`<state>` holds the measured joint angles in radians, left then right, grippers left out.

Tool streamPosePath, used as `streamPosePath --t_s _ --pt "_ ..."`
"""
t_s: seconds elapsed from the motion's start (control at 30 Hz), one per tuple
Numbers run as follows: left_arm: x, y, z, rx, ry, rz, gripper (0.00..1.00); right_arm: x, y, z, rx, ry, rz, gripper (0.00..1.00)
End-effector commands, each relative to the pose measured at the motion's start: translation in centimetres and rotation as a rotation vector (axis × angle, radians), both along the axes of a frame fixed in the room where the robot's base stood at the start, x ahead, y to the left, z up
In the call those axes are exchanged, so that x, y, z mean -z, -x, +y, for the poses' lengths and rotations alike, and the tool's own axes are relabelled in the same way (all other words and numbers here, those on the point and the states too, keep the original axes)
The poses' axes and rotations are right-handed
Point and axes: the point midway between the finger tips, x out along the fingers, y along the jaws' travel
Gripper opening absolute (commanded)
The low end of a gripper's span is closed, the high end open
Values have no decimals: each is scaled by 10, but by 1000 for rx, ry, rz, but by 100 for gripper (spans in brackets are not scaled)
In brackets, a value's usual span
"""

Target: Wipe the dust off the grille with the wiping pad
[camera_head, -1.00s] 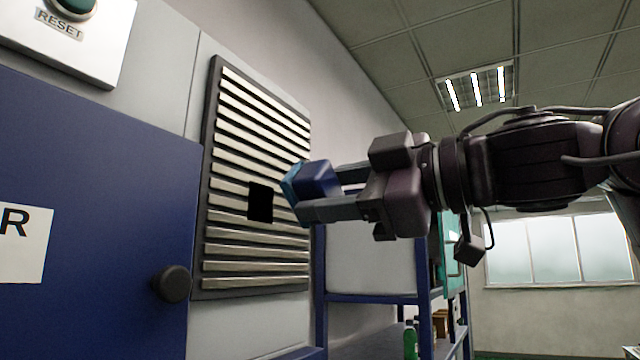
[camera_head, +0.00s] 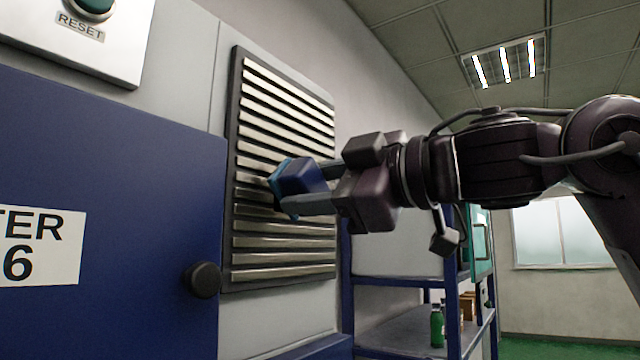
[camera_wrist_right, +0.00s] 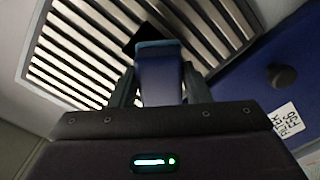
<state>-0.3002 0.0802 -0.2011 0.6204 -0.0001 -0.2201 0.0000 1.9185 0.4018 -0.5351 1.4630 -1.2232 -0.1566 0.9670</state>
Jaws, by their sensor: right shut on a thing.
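The grille (camera_head: 285,240) is a dark-framed panel of pale slats on the grey wall; it also fills the top of the right wrist view (camera_wrist_right: 80,60). The wiping pad (camera_head: 302,178) is a blue block with a lighter blue face turned to the grille. My right gripper (camera_head: 304,187) is shut on the pad, one finger on each side. The pad's face is at the grille's middle; I cannot tell whether it touches. In the wrist view a black patch (camera_wrist_right: 142,38) shows on the slats just beyond the pad (camera_wrist_right: 160,80). My left gripper is out of view.
A blue cabinet door (camera_head: 110,170) with a round dark knob (camera_head: 203,279) stands left of the grille. A panel with a green reset button (camera_head: 92,5) is at upper left. A blue-framed shelf (camera_head: 400,325) with a green bottle (camera_head: 437,326) stands at lower right.

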Motion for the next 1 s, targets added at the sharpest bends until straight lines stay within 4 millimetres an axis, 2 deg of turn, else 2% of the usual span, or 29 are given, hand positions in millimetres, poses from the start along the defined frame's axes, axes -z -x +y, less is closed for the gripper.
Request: streamPosePath --t_s 1.0 --pt "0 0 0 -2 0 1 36 0 -7 10 -1 -1 1 25"
